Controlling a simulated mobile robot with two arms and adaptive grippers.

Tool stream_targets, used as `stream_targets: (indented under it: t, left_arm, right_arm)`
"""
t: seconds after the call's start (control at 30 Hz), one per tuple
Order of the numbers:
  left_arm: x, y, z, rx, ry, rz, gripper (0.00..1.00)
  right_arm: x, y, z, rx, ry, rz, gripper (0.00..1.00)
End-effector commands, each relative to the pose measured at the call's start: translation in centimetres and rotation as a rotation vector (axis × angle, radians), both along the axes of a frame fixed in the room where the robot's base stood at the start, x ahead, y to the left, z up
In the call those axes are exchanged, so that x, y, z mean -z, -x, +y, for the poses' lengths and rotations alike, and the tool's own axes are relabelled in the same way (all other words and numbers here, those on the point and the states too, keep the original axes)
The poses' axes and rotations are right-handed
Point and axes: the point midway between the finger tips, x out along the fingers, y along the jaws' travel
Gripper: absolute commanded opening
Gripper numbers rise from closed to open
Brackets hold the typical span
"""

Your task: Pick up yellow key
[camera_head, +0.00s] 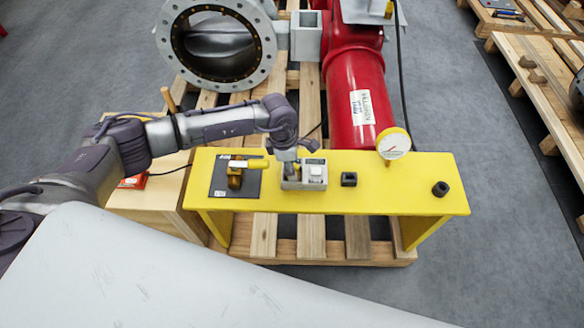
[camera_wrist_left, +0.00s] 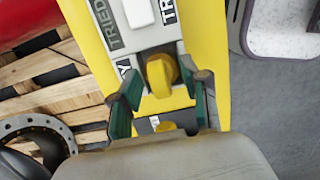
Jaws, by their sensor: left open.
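The yellow key (camera_wrist_left: 161,72) sits in the end of a grey box with a white button on the yellow bench. In the wrist view it lies just beyond and between the fingertips of my left gripper (camera_wrist_left: 162,90). The gripper is open, with one finger on each side of the key, and nothing is clamped. In the head view my left gripper (camera_head: 290,160) points down over the left part of the grey box (camera_head: 314,175), and it hides the key. I cannot tell whether the fingers touch the key. My right gripper is not in view.
The yellow bench (camera_head: 400,172) also carries a valve with a yellow handle (camera_head: 247,164) left of the box, a black block (camera_head: 349,179), a pressure gauge (camera_head: 393,144) and a black knob (camera_head: 440,189). A red pipe (camera_head: 357,90) stands behind.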

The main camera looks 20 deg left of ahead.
Motion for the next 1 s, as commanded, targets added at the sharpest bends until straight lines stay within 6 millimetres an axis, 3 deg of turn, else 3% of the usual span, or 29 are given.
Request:
stream_targets:
  t: [0.07,0.33,0.77,1.0]
  left_arm:
    - [0.0,0.0,0.0,0.000,0.000,0.000,0.42]
    - [-0.1,0.0,0.0,0.000,0.000,0.000,0.00]
    - [-0.3,-0.1,0.0,0.000,0.000,-0.002,0.00]
    - [-2.8,-0.2,0.0,0.001,0.001,-0.005,0.00]
  right_arm:
    - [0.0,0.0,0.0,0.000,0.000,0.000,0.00]
    - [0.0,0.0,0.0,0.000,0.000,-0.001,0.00]
    - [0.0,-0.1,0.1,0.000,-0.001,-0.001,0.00]
    - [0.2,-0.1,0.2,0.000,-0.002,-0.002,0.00]
